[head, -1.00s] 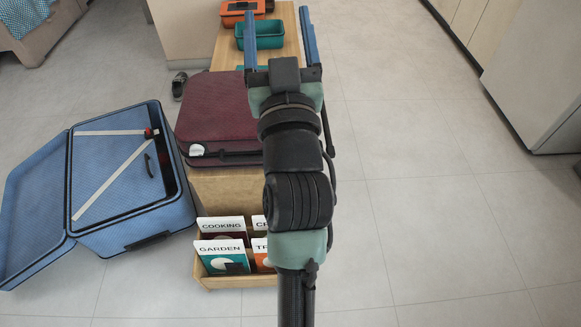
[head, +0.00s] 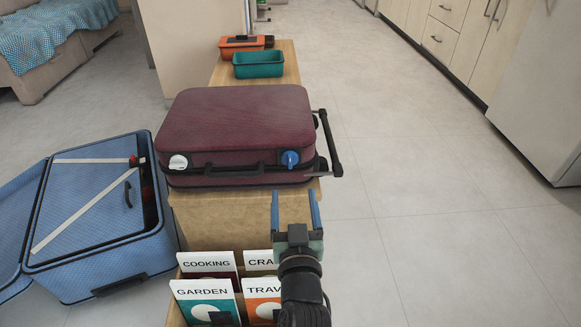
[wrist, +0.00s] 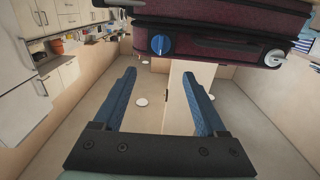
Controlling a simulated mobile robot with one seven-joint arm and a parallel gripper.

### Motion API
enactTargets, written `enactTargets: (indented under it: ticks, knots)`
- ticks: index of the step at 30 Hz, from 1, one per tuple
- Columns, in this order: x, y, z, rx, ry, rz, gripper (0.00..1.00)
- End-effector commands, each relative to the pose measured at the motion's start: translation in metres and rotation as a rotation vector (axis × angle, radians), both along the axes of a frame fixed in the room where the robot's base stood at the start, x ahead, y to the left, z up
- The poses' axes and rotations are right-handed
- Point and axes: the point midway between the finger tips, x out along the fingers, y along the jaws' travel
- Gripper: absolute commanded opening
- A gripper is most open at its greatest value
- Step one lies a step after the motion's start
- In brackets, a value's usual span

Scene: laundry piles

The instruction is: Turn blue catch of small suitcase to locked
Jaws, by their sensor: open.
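The small suitcase (head: 240,120) is maroon and lies flat and closed on a wooden bench. Its blue catch (head: 290,158) is at the right of its front side, and a white catch (head: 178,162) is at the left. My gripper (head: 294,200) is open and empty, in front of and below the blue catch, apart from it. In the wrist view the blue catch (wrist: 160,45) shows above and beyond the open fingers (wrist: 160,95), with the white catch (wrist: 275,57) at the upper right. The blue catch's pointer looks near upright there.
A large open blue suitcase (head: 95,275) stands on the floor at left. Books (head: 210,300) stand in a holder at the front. A teal bin (head: 258,64) and an orange box (head: 240,45) sit farther back. The floor at right is free. A black handle (head: 330,145) sticks out from the suitcase's right side.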

Motion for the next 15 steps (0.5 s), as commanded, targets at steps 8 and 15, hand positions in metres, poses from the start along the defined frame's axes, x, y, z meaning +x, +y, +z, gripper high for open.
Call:
enactTargets:
  ticks: [8,15]
  knots:
    - [0.050,0.001,-0.001,0.000,-0.003,0.001,0.74]
    - [0.088,0.001,-0.002,0.001,-0.002,0.002,0.74]
